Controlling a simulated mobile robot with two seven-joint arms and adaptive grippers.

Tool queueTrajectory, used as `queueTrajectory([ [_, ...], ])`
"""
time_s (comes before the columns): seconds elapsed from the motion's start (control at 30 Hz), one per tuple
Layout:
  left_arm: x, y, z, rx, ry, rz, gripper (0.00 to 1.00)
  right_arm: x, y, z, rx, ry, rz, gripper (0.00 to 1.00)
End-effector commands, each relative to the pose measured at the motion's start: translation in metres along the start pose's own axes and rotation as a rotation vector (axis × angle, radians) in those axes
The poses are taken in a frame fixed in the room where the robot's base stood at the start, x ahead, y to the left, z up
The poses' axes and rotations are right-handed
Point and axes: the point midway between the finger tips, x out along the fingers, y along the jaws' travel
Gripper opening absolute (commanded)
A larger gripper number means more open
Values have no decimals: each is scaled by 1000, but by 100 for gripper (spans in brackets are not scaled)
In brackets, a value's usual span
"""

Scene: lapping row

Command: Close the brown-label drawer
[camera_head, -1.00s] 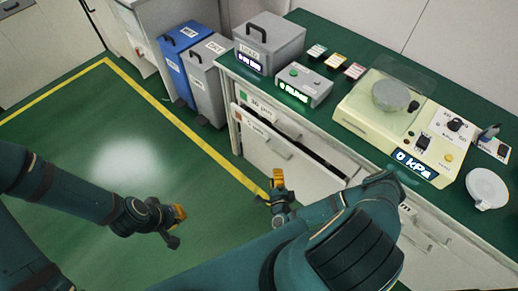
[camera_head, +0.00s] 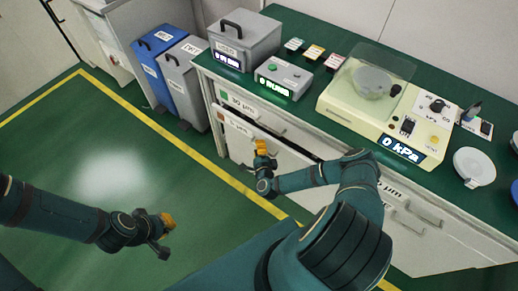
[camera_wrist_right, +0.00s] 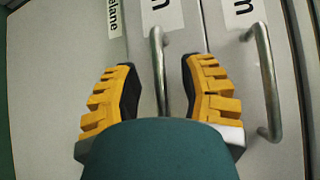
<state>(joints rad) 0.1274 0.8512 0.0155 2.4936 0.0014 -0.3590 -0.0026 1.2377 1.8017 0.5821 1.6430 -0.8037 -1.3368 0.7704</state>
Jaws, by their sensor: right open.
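The drawer with a red-brown label mark (camera_head: 233,127) stands out from the cabinet front, with a dark gap along its top edge. My right gripper (camera_head: 262,152) is in front of this drawer's face in the head view. In the right wrist view the right gripper (camera_wrist_right: 158,85) is open, its yellow fingers on either side of a metal bar handle (camera_wrist_right: 158,65). Whether they touch it I cannot tell. My left gripper (camera_head: 163,234) hangs over the floor, away from the drawers; its opening is unclear.
A green-label drawer (camera_head: 238,101) sits above. The green worktop (camera_head: 310,75) carries a grey box (camera_head: 245,40), a control box (camera_head: 284,77) and a cream machine (camera_head: 370,100). Blue (camera_head: 160,65) and grey (camera_head: 187,80) bins stand left of the cabinet. The green floor at left is clear.

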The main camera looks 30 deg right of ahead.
Motion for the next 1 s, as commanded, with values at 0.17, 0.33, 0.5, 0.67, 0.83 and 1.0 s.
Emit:
queueTrajectory([
  [0.17,1,0,0,0,1,0,0,4,0,0,0,1,-1,41],
  [0.33,1,0,0,0,1,0,0,4,-1,0,0,1,-1,41],
  [0.5,1,0,0,0,1,0,0,4,0,0,0,0,-1,0],
  [0.67,1,0,0,0,1,0,0,4,0,0,0,0,-1,0],
  [0.83,1,0,0,0,0,0,0,5,-1,-1,0,1,-1,0],
  [1.0,1,0,0,0,0,0,0,19,-5,-15,-4,0,-4,0],
])
